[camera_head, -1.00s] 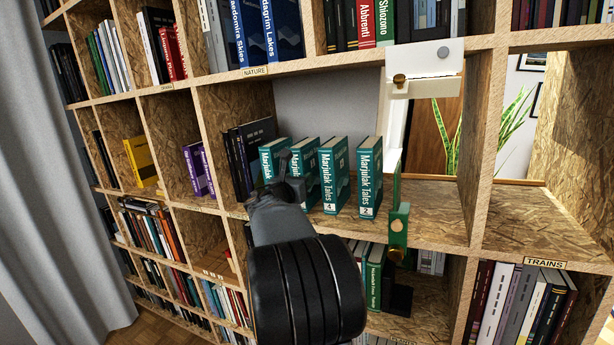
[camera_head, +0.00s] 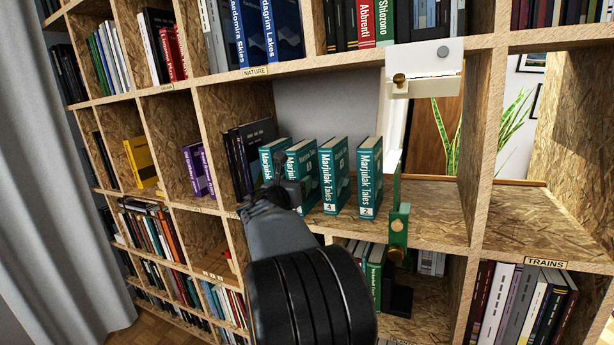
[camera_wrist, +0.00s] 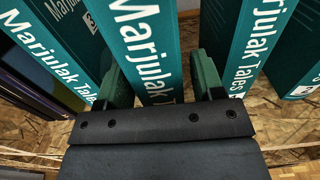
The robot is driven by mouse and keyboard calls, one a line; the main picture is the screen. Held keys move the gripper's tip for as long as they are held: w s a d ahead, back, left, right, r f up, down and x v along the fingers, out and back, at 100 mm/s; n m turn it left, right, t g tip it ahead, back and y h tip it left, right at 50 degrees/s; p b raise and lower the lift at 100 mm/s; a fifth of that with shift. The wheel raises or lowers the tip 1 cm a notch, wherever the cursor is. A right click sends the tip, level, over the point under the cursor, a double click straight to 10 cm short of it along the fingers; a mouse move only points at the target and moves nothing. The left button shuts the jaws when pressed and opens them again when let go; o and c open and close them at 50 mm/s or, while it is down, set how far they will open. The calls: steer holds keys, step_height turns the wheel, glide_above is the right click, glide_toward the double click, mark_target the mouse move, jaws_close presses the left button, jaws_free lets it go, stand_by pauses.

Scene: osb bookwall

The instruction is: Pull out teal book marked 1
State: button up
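Several teal books lettered Marjulak Tales stand in a middle compartment. In the wrist view, my gripper (camera_wrist: 157,72) has its two green fingers apart, one on each side of the middle teal book (camera_wrist: 148,35). I cannot tell whether either finger touches it. That book's number is hidden behind my gripper. The teal book to its left is marked 3 (camera_wrist: 68,25). The one to its right (camera_wrist: 252,45) is marked 4 in the head view (camera_head: 332,175). In the head view, my gripper (camera_head: 292,190) covers the lower front of the second book from the left (camera_head: 303,158).
A teal book marked 2 (camera_head: 369,178) stands right of the 4. Dark books (camera_head: 246,150) lean at the compartment's left. A white bracket (camera_head: 428,72) and a green post (camera_head: 398,228) stand to the right. Bare shelf (camera_head: 435,208) lies beyond the post.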

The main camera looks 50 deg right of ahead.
steer(key=shift+o, duration=0.8)
steer(key=shift+f, duration=0.2)
steer(key=shift+c, duration=0.6)
steer(key=shift+d, duration=0.15)
steer(key=shift+x, duration=0.9)
steer(key=shift+r, duration=0.1)
steer(key=shift+c, duration=0.2)
jaws_close()
steer(key=shift+r, duration=0.15)
steer(key=shift+w+r, duration=0.1)
steer(key=shift+r, duration=0.05)
